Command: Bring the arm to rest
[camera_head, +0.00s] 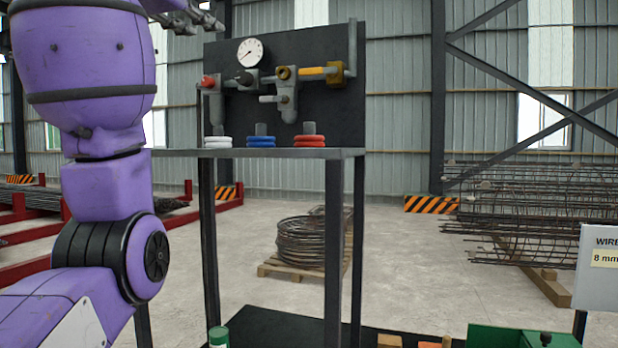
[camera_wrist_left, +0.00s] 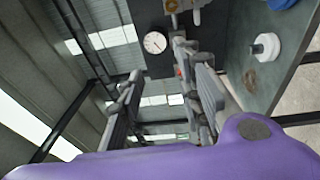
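My purple left arm (camera_head: 105,170) rises along the left side of the head view and bends over at the top. My left gripper (camera_head: 194,17) is at the top edge there, partly cut off, above and left of the gauge panel (camera_head: 330,105). In the left wrist view my left gripper (camera_wrist_left: 157,62) has its two grey fingers spread apart, and I see nothing held between them. My right arm and gripper are in neither view.
A stand with a dark shelf (camera_head: 335,153) carries white rings (camera_head: 218,142), blue rings (camera_head: 261,141) and red rings (camera_head: 309,140) below valves and a gauge (camera_head: 250,52). A wire coil (camera_head: 305,240) lies on a pallet behind. Rebar cages (camera_head: 530,205) stand right.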

